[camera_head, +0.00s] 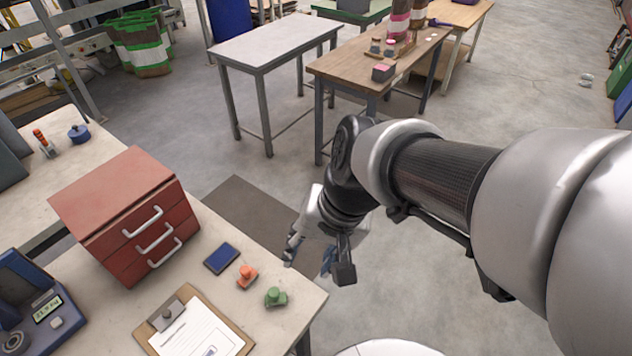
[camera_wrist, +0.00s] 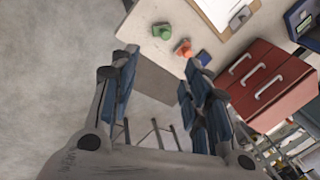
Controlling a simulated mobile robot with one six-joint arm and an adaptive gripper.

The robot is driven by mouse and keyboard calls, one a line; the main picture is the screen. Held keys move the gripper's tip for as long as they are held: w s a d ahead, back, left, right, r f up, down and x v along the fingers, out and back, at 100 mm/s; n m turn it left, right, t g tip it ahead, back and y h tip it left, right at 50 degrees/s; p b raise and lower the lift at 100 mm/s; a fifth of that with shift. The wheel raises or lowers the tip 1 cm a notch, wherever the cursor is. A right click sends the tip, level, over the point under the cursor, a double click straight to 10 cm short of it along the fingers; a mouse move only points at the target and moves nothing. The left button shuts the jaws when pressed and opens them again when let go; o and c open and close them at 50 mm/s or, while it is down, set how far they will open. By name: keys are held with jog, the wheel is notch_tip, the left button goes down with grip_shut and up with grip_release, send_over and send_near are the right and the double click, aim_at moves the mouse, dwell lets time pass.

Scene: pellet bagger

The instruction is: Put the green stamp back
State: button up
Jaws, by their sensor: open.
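The green stamp (camera_head: 275,297) stands on the near table, close to its right edge, to the right of an orange stamp (camera_head: 246,276). In the wrist view the green stamp (camera_wrist: 162,31) is beyond the fingertips, with the orange stamp (camera_wrist: 184,48) beside it. A dark blue ink pad (camera_head: 221,258) lies just behind the orange stamp. My gripper (camera_head: 318,259) is open and empty, out past the table's right edge and apart from both stamps. Its two blue-padded fingers also show in the wrist view (camera_wrist: 160,75).
A clipboard (camera_head: 164,347) lies in front of the stamps. A red drawer cabinet (camera_head: 93,214) and a blue scale (camera_head: 30,292) stand on the left of the near table. A wooden table (camera_head: 345,66) with small items and an empty grey table (camera_head: 270,46) stand behind, across open floor.

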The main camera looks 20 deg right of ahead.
jog(key=s+d+r+n+t+h, duration=0.2)
jog(key=s+d+r+n, duration=0.1)
jog(key=s+r+n, duration=0.2)
jog(key=shift+s+d+r+n+t, duration=0.2)
jog(key=shift+s+d+n+t, duration=0.1)
jog(key=shift+s+n, duration=0.1)
jog(key=shift+w, duration=0.1)
